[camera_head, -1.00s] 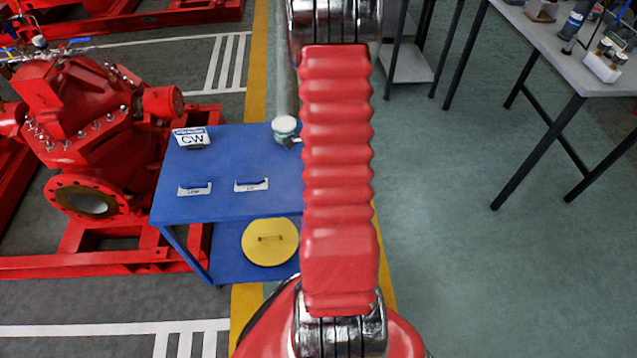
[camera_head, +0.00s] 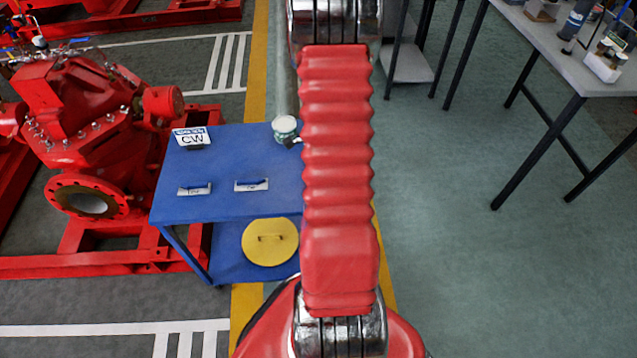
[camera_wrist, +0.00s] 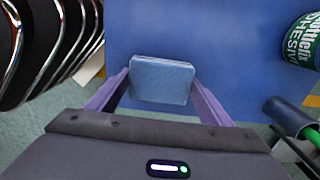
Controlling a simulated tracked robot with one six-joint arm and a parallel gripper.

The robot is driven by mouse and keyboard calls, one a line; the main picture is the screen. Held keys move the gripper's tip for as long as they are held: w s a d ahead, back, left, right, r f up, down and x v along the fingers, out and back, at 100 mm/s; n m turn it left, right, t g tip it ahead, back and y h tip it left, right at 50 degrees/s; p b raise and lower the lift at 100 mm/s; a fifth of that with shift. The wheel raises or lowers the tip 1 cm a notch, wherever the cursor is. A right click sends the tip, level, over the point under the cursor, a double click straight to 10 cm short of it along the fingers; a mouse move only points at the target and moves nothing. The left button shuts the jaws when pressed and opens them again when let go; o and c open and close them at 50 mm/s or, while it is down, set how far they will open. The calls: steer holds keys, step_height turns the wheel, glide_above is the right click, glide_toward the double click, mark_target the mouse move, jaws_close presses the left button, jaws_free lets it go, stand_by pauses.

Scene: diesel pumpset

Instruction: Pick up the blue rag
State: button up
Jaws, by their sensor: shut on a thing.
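In the wrist view, the blue rag (camera_wrist: 162,82) is a light blue, flat, folded pad with rounded corners. My gripper (camera_wrist: 161,90) has its two purple-grey fingers on either side of it and is shut on it. The rag is over a blue tabletop (camera_wrist: 215,35). I cannot tell whether its underside touches the top. In the head view my red arm covers the middle, and neither rag nor gripper shows.
A green-and-white adhesive can (camera_wrist: 303,40) and a dark blue cylindrical item (camera_wrist: 287,115) are to the right. Curved metal shapes are at left. In the head view, a blue table (camera_head: 225,165) with a CW sign (camera_head: 192,137) stands beside a red pump (camera_head: 85,130).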

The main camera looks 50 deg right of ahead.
steer(key=shift+c, duration=0.3)
step_height(320, 180, up, 10)
stand_by(0.6)
stand_by(0.7)
steer(key=shift+n, duration=0.3)
